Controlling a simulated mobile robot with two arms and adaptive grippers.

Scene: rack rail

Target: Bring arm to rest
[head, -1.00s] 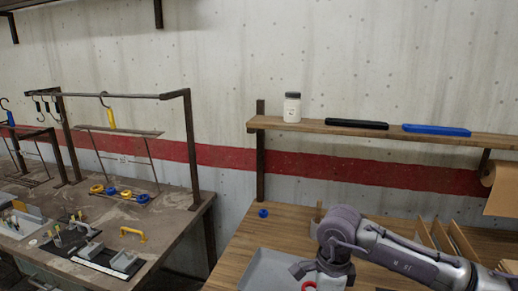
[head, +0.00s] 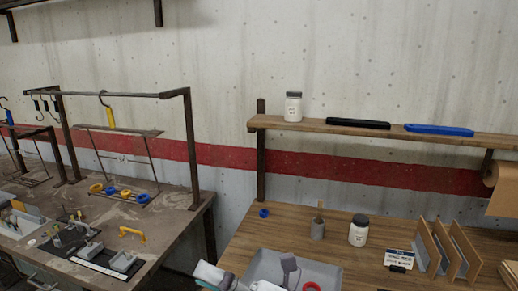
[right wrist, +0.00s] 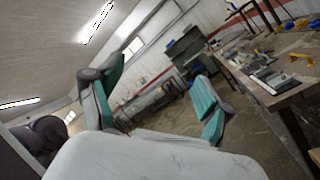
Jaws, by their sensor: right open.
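My right gripper (head: 257,276) shows at the bottom edge of the head view, in front of the grey tray (head: 325,268). It is open, and I see nothing held in it. Its lower part and the arm behind it are cut off by the frame. The right wrist view shows the pale gripper body close up, with grey and teal parts beyond it and the room tilted behind. My left gripper is not in view.
On the wooden bench stand a white jar (head: 358,230), a grey cup (head: 318,228), a blue ring (head: 264,213) and wooden dividers (head: 447,247). A red ring (head: 311,286) is in the tray. A shelf (head: 390,134) runs above. A dark workbench (head: 165,222) stands at left.

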